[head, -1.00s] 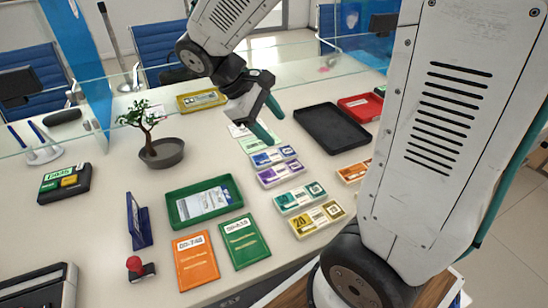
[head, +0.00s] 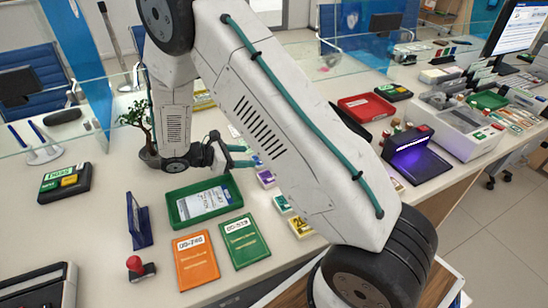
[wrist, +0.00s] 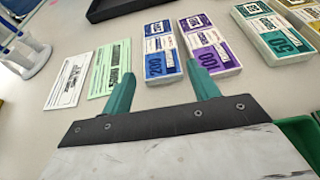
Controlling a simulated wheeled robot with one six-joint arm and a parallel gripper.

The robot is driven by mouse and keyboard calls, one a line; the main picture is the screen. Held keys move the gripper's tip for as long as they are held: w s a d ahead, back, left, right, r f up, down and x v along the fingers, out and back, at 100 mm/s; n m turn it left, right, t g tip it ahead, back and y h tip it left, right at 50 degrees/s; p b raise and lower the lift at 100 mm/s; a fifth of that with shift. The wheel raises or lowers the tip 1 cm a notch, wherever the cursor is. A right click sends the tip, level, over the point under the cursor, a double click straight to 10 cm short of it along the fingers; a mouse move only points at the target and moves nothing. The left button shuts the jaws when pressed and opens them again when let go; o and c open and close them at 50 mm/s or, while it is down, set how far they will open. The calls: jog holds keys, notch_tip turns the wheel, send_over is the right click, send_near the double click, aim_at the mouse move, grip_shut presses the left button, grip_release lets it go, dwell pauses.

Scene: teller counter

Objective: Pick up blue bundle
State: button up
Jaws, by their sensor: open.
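The blue bundle (wrist: 162,52), marked 200, lies flat on the counter; in the head view only a small part of it (head: 257,160) shows beside my arm. My gripper (wrist: 160,72) is open and empty, its two teal fingers pointing at the blue bundle's near end, one toward each side. The right fingertip is close to the gap between the blue bundle and the purple bundle (wrist: 210,50). In the head view my gripper (head: 244,156) is just left of the bundles. I cannot tell its exact height.
A green slip (wrist: 110,68) and a white slip (wrist: 69,80) lie left of the blue bundle. A teal bundle (wrist: 274,32) is right of the purple one. A green tray (head: 178,212) stands left of the bundles, and the plant (head: 146,125) is behind my arm.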

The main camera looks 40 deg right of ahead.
jog(key=x, duration=0.7)
jog(key=shift+f, duration=0.35)
jog(key=shift+c, duration=0.3)
jog(key=c, duration=0.6)
jog(key=shift+r, duration=0.1)
